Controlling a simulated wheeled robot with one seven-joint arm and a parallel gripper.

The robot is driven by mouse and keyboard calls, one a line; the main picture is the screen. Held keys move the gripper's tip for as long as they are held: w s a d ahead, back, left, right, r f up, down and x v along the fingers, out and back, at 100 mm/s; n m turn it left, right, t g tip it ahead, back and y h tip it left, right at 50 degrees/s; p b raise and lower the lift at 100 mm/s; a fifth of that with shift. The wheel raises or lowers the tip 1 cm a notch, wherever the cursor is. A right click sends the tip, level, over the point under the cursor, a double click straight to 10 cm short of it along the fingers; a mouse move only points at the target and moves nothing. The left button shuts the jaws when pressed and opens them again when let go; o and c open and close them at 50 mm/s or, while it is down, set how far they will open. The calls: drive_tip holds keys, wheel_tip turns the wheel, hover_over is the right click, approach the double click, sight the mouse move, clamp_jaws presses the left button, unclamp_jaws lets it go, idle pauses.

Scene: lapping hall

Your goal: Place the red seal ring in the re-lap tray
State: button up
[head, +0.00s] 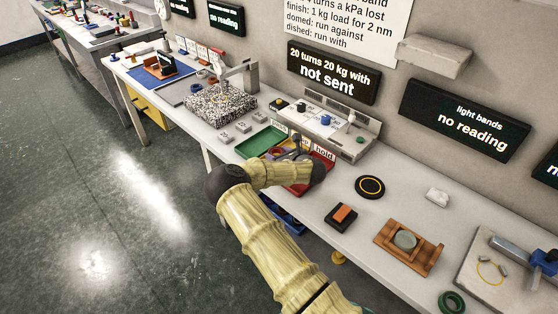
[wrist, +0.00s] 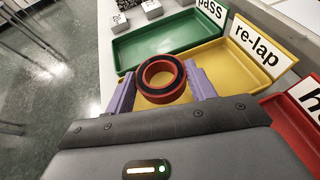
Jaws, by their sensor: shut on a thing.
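The red seal ring (wrist: 161,80), red with a dark band on its upper face, is gripped between the two purple fingers of my gripper (wrist: 162,84) in the wrist view. It is over the near left part of the yellow re-lap tray (wrist: 232,68), whose card reads "re-lap". The ring hides part of the tray, and its height above the tray floor is hard to tell. In the head view my arm covers most of this tray.
The green pass tray (wrist: 165,40) adjoins the re-lap tray on the left, and the red hold tray (wrist: 297,118) is on its right. In the head view a grey bench device (head: 335,125) stands behind the trays. A black disc (head: 370,186) lies to the right.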

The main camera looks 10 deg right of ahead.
drive_tip(key=shift+f, duration=1.5)
drive_tip(key=o, duration=1.1)
drive_tip(key=b+v, duration=0.1)
drive_tip(key=v, duration=1.1)
drive_tip(key=shift+r, duration=0.1)
